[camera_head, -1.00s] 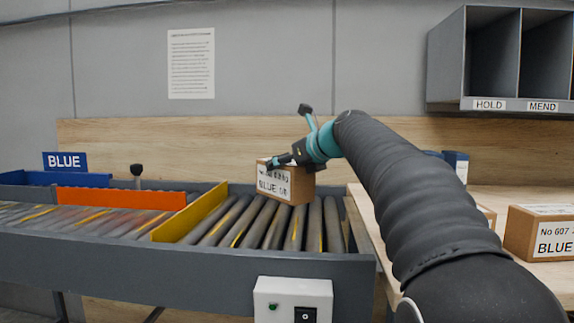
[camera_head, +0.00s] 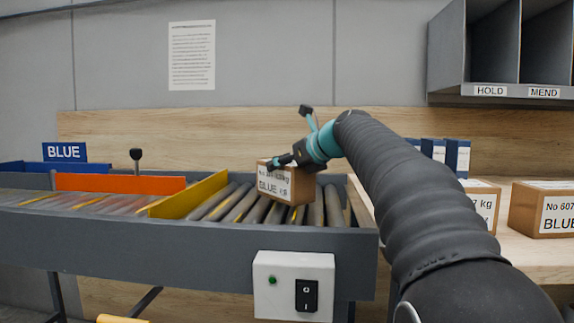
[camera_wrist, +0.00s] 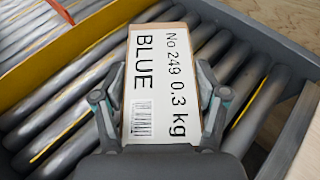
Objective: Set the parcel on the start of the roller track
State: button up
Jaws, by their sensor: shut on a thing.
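The parcel (camera_head: 290,184) is a small brown box with a white label. In the wrist view the label on the parcel (camera_wrist: 160,85) reads No 249, 0.3 kg, BLUE. My gripper (camera_head: 283,160) is shut on it, with a finger on each side. The parcel is over the right end of the roller track (camera_head: 225,203), to the right of the yellow divider (camera_head: 190,194). I cannot tell whether its underside touches the rollers.
A switch box (camera_head: 294,286) with a green light is on the track's front. An orange guard (camera_head: 120,188) and a BLUE sign (camera_head: 64,152) are at left. Other parcels (camera_head: 543,208) stand on the right bench. HOLD and MEND shelves (camera_head: 490,50) hang above.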

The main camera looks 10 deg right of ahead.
jog(key=shift+f+b, duration=0.3)
jog(key=shift+f, duration=0.2)
jog(key=o, duration=1.6)
jog(key=shift+f, duration=0.1)
jog(key=shift+s, duration=0.1)
jog(key=v, duration=1.2)
